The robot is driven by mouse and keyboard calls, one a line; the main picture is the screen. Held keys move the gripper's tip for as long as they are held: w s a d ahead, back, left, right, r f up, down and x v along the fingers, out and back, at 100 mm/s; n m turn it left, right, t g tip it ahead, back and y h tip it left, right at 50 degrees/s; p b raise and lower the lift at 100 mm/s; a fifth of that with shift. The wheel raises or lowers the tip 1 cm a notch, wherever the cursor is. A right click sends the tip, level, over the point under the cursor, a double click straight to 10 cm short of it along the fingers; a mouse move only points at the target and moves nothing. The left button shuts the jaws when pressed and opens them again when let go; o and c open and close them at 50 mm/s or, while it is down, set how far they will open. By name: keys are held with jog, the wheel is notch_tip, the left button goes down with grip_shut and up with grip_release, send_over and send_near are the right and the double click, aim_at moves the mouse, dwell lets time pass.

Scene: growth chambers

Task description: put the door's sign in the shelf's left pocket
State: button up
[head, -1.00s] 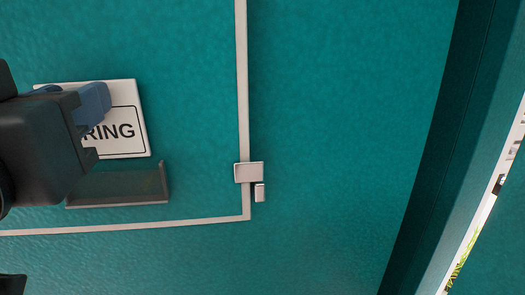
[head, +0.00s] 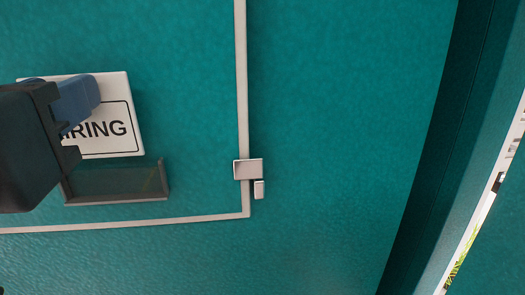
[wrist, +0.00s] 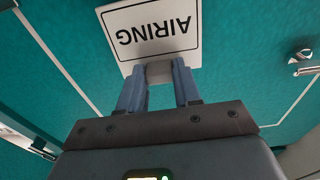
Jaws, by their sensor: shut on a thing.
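The sign (head: 107,143) is a white plate with a black border; the wrist view shows it upside down, reading AIRING (wrist: 158,14). My gripper (wrist: 159,74) is shut on a pale grip block (wrist: 159,71) at the sign's edge, one blue finger on each side. In the head view my gripper (head: 72,103) covers the sign's left part. The sign is in front of the teal surface, just above a dark shallow holder (head: 118,201). I cannot tell how far it stands off the surface. No shelf with a left pocket can be made out.
A pale strip (head: 243,90) runs down the teal surface and turns left below the holder. A small metal latch-like fitting (head: 248,169) sits on it. A silver handle (wrist: 305,66) is at the right in the wrist view. The teal area right of the strip is clear.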

jog(key=b+v, duration=0.1)
jog(key=v, duration=0.7)
jog(key=shift+s, duration=0.2)
dwell(0.3)
jog(key=shift+f, duration=0.15)
dwell(0.3)
